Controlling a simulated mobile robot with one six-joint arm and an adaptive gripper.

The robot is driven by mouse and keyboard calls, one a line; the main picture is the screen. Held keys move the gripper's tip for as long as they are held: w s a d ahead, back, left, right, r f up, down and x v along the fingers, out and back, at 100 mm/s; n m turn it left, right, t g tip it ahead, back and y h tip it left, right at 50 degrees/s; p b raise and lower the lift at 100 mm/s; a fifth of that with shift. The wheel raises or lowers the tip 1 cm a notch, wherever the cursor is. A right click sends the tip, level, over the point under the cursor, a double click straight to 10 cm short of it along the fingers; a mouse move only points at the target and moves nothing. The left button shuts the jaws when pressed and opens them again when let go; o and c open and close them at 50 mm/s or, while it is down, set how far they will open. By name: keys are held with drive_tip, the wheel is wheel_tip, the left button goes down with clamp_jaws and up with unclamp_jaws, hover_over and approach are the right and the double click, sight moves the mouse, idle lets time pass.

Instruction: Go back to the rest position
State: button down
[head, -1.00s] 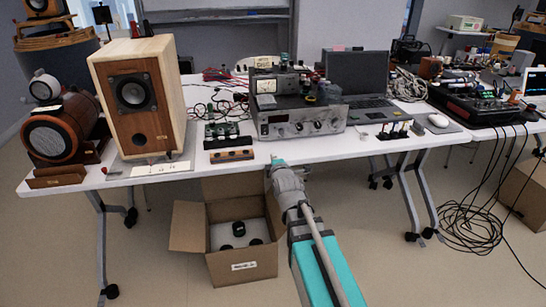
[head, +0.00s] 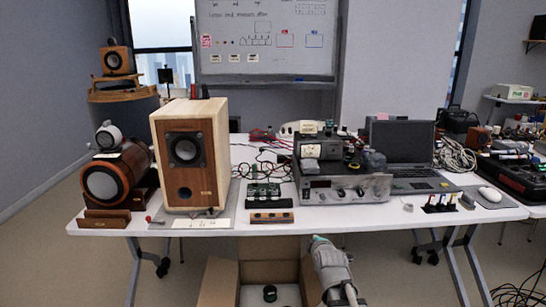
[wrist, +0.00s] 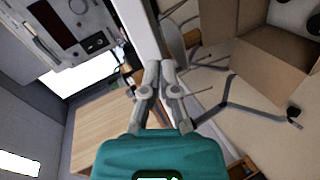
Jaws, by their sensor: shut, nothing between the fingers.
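My arm shows at the bottom of the head view, in front of the table's front edge and beside the open cardboard box. My gripper (wrist: 153,72) shows in the wrist view with its grey fingers together and nothing between them. In the wrist view the white table edge (wrist: 138,30) lies behind the fingers, with the wooden speaker cabinet (wrist: 105,122) on the left.
The white table (head: 300,218) carries a wooden box speaker (head: 187,150), a round speaker (head: 115,180), an amplifier (head: 345,188) and a laptop (head: 400,150). An open cardboard box (head: 218,285) stands on the floor under the front edge. A whiteboard (head: 265,40) hangs behind.

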drive_tip(key=s+d+f+m+g, duration=0.1)
drive_tip(key=s+f+m+g, duration=0.6)
drive_tip(key=s, duration=0.3)
drive_tip(key=s+d+f+m+g, duration=0.1)
drive_tip(key=s+f+m+g, duration=0.45)
drive_tip(key=s+m, duration=0.4)
wheel_tip(320, 180, up, 30)
drive_tip(key=s+n+g+p, duration=0.1)
drive_tip(key=p, duration=2.9)
drive_tip(key=shift+s+a+r, duration=0.25)
drive_tip(key=shift+s+a, duration=0.05)
drive_tip(key=c, duration=1.3)
unclamp_jaws()
drive_tip(key=shift+c, duration=0.2)
